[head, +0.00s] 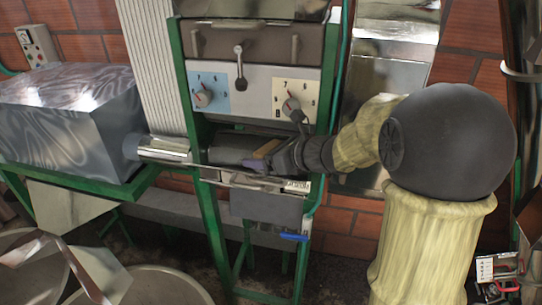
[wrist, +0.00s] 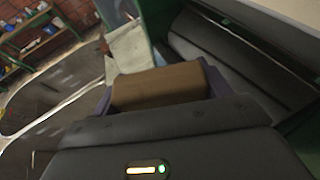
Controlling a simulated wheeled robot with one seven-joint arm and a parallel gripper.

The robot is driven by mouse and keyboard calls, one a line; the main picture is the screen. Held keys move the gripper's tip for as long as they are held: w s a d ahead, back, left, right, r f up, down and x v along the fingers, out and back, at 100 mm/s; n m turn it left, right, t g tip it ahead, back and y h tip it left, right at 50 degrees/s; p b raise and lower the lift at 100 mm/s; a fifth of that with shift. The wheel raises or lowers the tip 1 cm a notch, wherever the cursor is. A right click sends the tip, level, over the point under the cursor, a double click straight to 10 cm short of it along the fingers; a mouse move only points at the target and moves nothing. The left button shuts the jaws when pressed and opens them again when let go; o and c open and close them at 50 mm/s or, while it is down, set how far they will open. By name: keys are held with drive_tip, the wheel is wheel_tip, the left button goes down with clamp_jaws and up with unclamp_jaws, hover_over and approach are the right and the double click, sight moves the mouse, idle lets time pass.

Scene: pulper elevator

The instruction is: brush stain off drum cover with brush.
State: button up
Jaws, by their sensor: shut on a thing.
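My gripper (head: 262,158) reaches from the right into the opening of the green-framed machine. It is shut on the brush, a brown block (head: 267,148), which also shows between the two grey-purple fingers in the wrist view (wrist: 160,87). A dark grey rounded surface, apparently the drum cover (head: 229,155), lies just left of the gripper in the head view. In the wrist view the drum cover (wrist: 232,52) is behind and right of the brush. I cannot tell whether the brush touches it. No stain can be made out, and the brush's underside is hidden.
A panel with two dials (head: 245,92) and a lever is above the opening. Green frame posts (head: 190,110) flank it. A shiny metal box (head: 70,115) stands at left. Large round vats (head: 150,285) are at the lower left. A blue-handled valve (head: 293,237) is below.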

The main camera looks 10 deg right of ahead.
drive_tip(key=shift+a+f, duration=0.15)
drive_tip(key=shift+f, duration=0.1)
drive_tip(key=shift+w+a, duration=0.15)
drive_tip(key=shift+a, duration=0.35)
drive_tip(key=shift+w+a, duration=0.15)
drive_tip(key=shift+a, duration=0.35)
drive_tip(key=shift+w+a+r, duration=0.1)
drive_tip(key=shift+w+a, duration=0.05)
drive_tip(key=shift+a, duration=0.15)
drive_tip(key=shift+w+a+r+b, duration=0.1)
drive_tip(key=shift+w+a+b, duration=0.15)
drive_tip(key=shift+a, duration=0.45)
drive_tip(key=shift+w+a+r+b, duration=0.15)
drive_tip(key=shift+w+a, duration=0.15)
drive_tip(key=shift+a, duration=0.35)
drive_tip(key=shift+f, duration=0.1)
drive_tip(key=shift+w+d, duration=0.1)
drive_tip(key=shift+w+f, duration=0.1)
drive_tip(key=shift+w, duration=0.05)
